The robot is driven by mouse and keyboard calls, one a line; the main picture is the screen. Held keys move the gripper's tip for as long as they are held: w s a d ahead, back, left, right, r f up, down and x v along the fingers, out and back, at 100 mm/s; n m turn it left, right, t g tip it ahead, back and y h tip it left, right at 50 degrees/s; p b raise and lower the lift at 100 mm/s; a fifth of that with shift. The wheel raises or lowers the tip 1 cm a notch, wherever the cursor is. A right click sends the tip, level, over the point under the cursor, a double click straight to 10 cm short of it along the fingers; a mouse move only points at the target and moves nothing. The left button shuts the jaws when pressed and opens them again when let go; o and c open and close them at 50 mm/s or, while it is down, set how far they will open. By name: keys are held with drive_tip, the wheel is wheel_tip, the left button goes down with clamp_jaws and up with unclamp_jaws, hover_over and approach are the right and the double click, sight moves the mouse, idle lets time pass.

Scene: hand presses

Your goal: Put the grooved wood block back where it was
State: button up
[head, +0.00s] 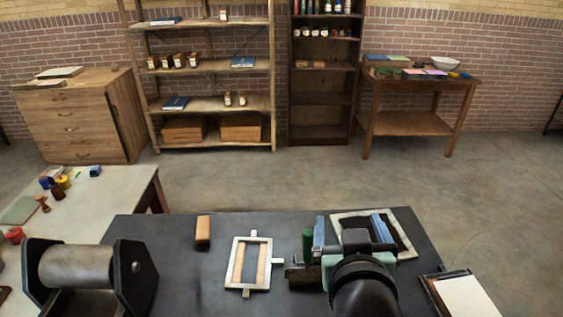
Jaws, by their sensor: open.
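An orange-brown wood block (203,232) stands on the dark tabletop, left of a pale frame; no groove can be made out on it. The pale frame (238,258) lies flat, with tan strips (263,264) along the inner sides of a dark middle. I cannot tell which of these is the grooved wood block. My gripper (350,224) is at the right, over the table, open with its two bluish fingers apart. I see nothing held, but my wrist hides much of the space below. It is well to the right of the brown block.
A metal roller press (76,267) stands at the table's left. A green cylinder (307,246) is beside my left finger. A second pale frame (408,222) lies behind my gripper, partly hidden. A clipboard with paper (466,296) is at the right edge. Tabletop between press and block is clear.

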drive_tip(key=a+r+t, duration=0.2)
drive_tip(key=r+t, duration=0.1)
drive_tip(key=r, duration=0.6)
drive_tip(key=a+r+t, duration=0.3)
drive_tip(key=r, duration=0.6)
drive_tip(key=s+a+r+t+y, duration=0.1)
drive_tip(key=s+a+r+t, duration=0.1)
drive_tip(key=s+r, duration=0.3)
drive_tip(key=s+a+r+t+y, duration=0.1)
drive_tip(key=s+a+r+t, duration=0.2)
drive_tip(key=r, duration=1)
drive_tip(key=s+t, duration=0.2)
drive_tip(key=shift+s+a+r, duration=0.2)
drive_tip(key=shift+s+a, duration=0.05)
drive_tip(key=shift+s, duration=0.15)
drive_tip(key=shift+f+b, duration=1.15)
drive_tip(key=shift+f, duration=0.1)
